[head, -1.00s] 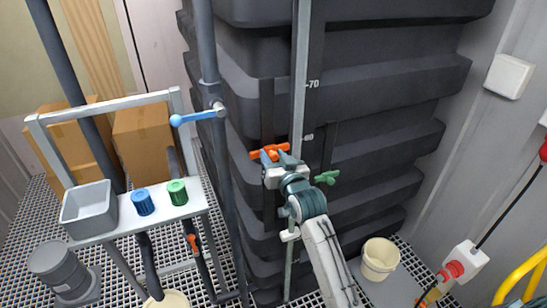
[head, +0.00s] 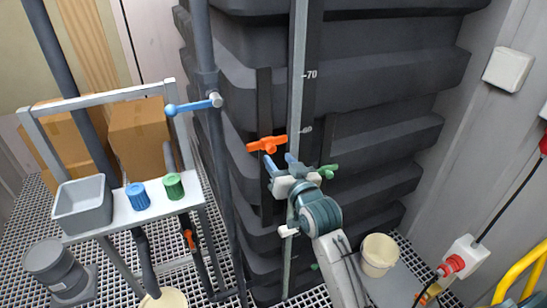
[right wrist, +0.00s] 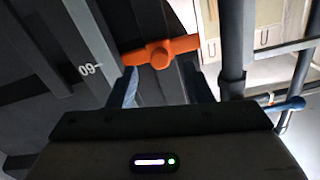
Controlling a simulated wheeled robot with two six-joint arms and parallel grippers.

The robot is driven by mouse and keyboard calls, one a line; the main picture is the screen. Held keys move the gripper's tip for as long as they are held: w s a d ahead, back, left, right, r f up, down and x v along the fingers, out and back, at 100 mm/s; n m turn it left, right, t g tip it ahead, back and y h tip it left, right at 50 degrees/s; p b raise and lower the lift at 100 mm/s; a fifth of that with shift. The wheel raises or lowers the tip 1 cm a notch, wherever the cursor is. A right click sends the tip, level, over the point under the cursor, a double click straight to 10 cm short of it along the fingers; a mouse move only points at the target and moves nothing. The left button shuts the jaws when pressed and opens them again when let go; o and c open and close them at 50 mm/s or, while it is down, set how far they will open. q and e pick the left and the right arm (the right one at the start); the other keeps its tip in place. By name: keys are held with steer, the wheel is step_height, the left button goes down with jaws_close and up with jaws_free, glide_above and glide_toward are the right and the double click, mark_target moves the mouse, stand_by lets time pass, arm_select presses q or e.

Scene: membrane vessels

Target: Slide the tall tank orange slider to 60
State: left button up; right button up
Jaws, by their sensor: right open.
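The tall dark tank (head: 385,95) has a vertical pale rail with a printed scale; the 70 and 60 marks show in the head view. The orange slider (head: 266,144) sits on the rail side, just left of and slightly below the 60 mark (head: 306,129) in that view. In the right wrist view the slider (right wrist: 160,54) lies close to the upside-down 60 (right wrist: 90,70), nearly level with its tick. My right gripper (head: 280,161) is open just below and in front of the slider, its blue fingertips apart and clear of it. My left gripper is out of view.
A green handle (head: 328,170) is close beside my right gripper. A grey post with a blue lever (head: 190,107) stands left of the tank. A small shelf holds a grey bin (head: 82,208) and blue and green caps. A white bucket (head: 379,255) stands at right.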

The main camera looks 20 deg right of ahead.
steer(key=s+b, duration=0.1)
steer(key=s, duration=0.3)
steer(key=shift+s, duration=0.3)
step_height(320, 180, down, 27)
steer(key=w+d+g+b, duration=0.1)
steer(key=w+d+g, duration=0.1)
steer(key=g, duration=0.3)
steer(key=s+d+f+g+h, duration=0.15)
steer(key=s+f, duration=0.35)
steer(key=f, duration=0.7)
steer(key=s+f+g+y, duration=0.1)
steer(key=s+f+g, duration=0.25)
steer(key=f, duration=0.85)
steer(key=s+d+f+n+g+b, duration=0.1)
steer(key=s+d+f+n+g, duration=0.15)
steer(key=s+f, duration=1.65)
steer(key=s+f+g, duration=0.2)
steer(key=s+f, duration=0.1)
steer(key=s, duration=0.8)
steer(key=s+f+g, duration=0.2)
steer(key=s+f, duration=0.2)
steer(key=s, duration=0.7)
steer(key=shift+s+d+h+b, duration=0.4)
steer(key=shift+h+b, duration=0.05)
